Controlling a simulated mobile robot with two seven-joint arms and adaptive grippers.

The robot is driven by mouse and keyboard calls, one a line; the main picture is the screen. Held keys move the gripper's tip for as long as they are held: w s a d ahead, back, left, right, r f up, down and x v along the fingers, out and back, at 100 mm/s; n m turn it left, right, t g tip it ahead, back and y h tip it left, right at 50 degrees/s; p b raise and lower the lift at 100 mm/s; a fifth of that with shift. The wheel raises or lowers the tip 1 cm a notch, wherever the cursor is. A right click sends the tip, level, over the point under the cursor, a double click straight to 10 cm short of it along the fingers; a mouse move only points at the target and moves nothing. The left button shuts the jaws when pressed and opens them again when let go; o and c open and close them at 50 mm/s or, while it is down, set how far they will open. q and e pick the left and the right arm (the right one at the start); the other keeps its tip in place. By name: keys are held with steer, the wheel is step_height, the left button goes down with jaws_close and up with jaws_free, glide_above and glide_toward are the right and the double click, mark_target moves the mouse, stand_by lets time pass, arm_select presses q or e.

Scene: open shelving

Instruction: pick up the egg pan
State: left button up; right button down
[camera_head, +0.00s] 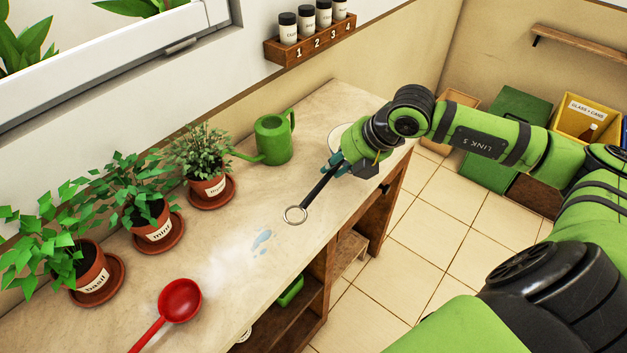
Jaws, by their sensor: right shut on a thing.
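My right gripper (352,166) is at the far right part of the counter, shut on the black handle of the egg pan (318,187). The handle slants toward the lower left and ends in a pale metal ring. A pale round edge (335,135) shows just behind the gripper; most of it is hidden by my wrist, and I cannot tell if it is the pan's body. I cannot tell whether the handle touches the counter. My left gripper is not in view.
A green watering can (271,140) stands left of the gripper. Potted herbs (208,185) line the wall. A red ladle-like pan (180,300) lies at the near end of the counter (330,110). A spice rack (310,42) hangs above. Bluish wet spots lie mid-counter.

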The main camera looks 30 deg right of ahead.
steer(key=s+d+r+b, duration=0.1)
steer(key=s+d+r, duration=0.1)
steer(key=d+r, duration=0.1)
steer(key=shift+s+d+r, duration=0.25)
steer(key=shift+s+d, duration=0.05)
steer(key=shift+d, duration=0.45)
stand_by(0.9)
